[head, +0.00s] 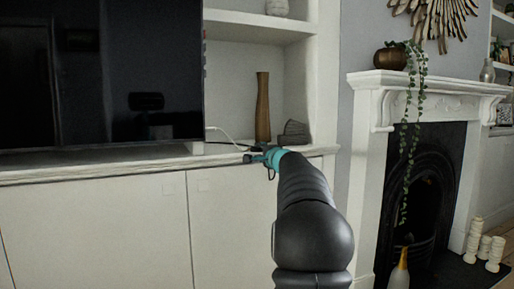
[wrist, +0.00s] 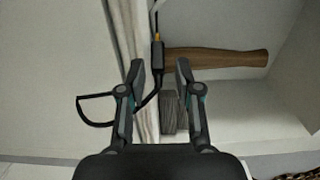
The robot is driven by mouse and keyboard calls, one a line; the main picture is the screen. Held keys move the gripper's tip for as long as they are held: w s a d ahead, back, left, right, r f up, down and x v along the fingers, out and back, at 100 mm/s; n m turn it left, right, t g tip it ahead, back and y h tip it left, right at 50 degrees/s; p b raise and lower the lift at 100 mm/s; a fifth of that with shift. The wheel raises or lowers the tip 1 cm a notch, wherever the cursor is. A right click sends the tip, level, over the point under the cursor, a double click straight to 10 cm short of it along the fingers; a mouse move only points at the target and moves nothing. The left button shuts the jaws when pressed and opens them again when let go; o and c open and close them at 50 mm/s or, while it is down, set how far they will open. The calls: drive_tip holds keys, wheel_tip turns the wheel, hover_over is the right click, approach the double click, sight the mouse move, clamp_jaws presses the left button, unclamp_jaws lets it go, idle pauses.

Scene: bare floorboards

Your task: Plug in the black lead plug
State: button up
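A small black plug-like piece (wrist: 157,54) lies just beyond my fingertips in the wrist view, roughly in line with the gap between them. A black lead (wrist: 148,98) runs from it between the fingers and loops out to the left. A small orange part (wrist: 157,38) sits at its far end, with a white cable (wrist: 154,12) beyond; I cannot tell whether these are joined. My gripper (wrist: 159,70) is open, its fingers apart on either side of the lead. In the head view, my gripper (head: 262,159) is at the cabinet top's front edge, and the plug is too small to make out.
The white cabinet (head: 100,225) carries a large dark television (head: 100,75) at left. A tall brown vase (head: 263,105) and a dark ribbed object (head: 294,132) stand in the alcove close by. The fireplace (head: 385,110) is at right, with a bottle (head: 400,270) before it.

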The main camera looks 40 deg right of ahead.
drive_tip(key=shift+x, duration=0.85)
clamp_jaws()
wheel_tip(320, 180, up, 2)
drive_tip(key=shift+r+p, duration=0.2)
drive_tip(key=shift+p, duration=0.8)
drive_tip(key=s+a+r+b, duration=0.1)
drive_tip(key=s+r, duration=0.1)
drive_tip(key=s, duration=0.4)
drive_tip(key=s+a+r+b, duration=0.2)
drive_tip(key=s+r, duration=0.1)
drive_tip(key=s, duration=0.4)
drive_tip(key=shift+s, duration=0.35)
drive_tip(key=shift+a, duration=0.15)
